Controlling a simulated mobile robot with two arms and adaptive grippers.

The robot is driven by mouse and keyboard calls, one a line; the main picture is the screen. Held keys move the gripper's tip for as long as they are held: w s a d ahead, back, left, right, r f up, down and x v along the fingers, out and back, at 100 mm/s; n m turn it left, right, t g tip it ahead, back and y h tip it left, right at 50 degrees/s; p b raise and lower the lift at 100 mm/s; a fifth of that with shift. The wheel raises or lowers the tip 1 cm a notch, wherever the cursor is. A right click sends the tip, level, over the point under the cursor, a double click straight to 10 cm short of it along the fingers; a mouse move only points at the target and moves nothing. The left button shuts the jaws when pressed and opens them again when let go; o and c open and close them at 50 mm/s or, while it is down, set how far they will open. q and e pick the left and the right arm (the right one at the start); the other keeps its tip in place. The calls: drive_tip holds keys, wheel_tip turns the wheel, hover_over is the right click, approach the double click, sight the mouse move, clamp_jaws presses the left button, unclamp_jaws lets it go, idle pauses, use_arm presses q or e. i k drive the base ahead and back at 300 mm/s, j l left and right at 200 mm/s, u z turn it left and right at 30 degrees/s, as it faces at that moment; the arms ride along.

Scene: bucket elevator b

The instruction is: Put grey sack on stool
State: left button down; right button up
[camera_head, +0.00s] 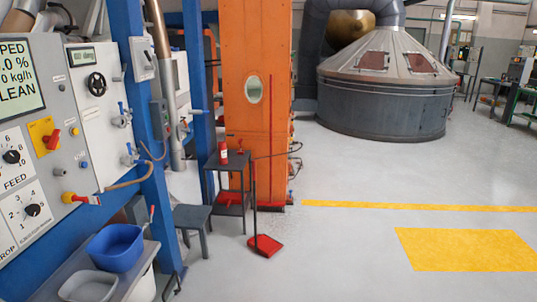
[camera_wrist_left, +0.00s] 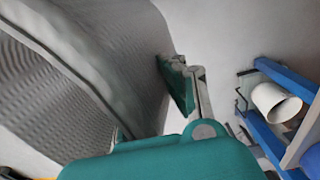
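My left gripper (camera_wrist_left: 172,75) shows in the left wrist view, with one teal finger pad pressed against the edge of the grey sack (camera_wrist_left: 120,45). The other finger is hidden by the sack. The gripper looks shut on it. The sack is ribbed and fills the left of that view, its far part cut off. Neither the sack nor any gripper shows in the head view. The stool (camera_head: 191,215) is small and dark grey with a bare top, left of centre in the head view. My right gripper is in neither view.
A dark side table (camera_head: 228,160) with red items stands behind the stool, by the orange elevator column (camera_head: 262,110). A red dustpan (camera_head: 264,246) lies to the right. A blue bin (camera_head: 115,247) sits at the lower left by the control panel. The floor at right is clear.

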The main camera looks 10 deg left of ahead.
sight(186, 215)
drive_tip(key=i, duration=1.05)
drive_tip(key=i+u, duration=0.15)
drive_tip(key=i, duration=0.95)
drive_tip(key=l, duration=0.1)
